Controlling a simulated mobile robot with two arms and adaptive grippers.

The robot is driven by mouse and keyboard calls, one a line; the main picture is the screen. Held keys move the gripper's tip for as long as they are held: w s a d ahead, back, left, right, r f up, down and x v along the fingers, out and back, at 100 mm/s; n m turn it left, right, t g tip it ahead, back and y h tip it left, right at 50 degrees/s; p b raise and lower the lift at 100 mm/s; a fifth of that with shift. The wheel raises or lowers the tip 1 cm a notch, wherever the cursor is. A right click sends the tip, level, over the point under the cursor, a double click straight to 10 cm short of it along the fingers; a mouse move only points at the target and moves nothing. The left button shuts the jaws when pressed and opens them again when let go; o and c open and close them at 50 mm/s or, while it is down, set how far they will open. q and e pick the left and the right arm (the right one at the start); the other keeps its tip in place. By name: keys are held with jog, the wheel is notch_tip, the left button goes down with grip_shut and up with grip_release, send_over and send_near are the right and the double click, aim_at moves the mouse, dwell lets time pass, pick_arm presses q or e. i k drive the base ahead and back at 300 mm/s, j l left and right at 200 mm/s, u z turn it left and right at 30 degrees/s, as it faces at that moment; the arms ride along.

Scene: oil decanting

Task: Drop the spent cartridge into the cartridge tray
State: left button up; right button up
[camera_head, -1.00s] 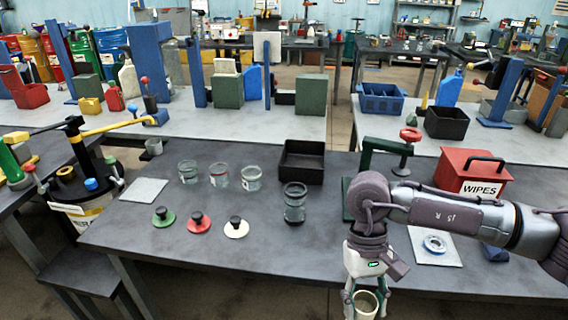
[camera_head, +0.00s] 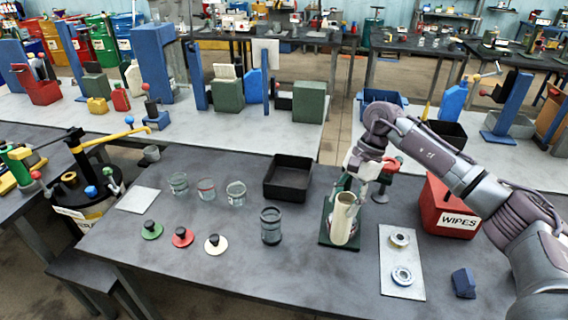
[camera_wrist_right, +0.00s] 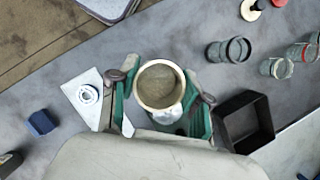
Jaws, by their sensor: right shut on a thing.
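My right gripper (camera_head: 345,192) is shut on a cream cylinder, the spent cartridge (camera_head: 343,222). In the head view the cartridge hangs roughly upright in front of a green stand. In the right wrist view the fingers (camera_wrist_right: 165,92) close on both sides of the cartridge (camera_wrist_right: 160,84), whose round end shows hollow and greyish brown. The black square tray (camera_head: 285,193), which looks like the cartridge tray, stands left of the gripper and apart from it. It looks empty. It also shows at the right in the wrist view (camera_wrist_right: 263,112). My left gripper is not in view.
A dark glass jar (camera_head: 271,229) stands between tray and front edge. Several glass jars (camera_head: 236,194) and coloured knobbed discs (camera_head: 182,237) are further left. The green stand (camera_head: 325,235) is beneath the cartridge. A mat with two rings (camera_head: 401,255) and a red wipes box (camera_head: 450,212) are right.

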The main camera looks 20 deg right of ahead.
aim_at(299, 186)
jog(key=i, duration=1.2)
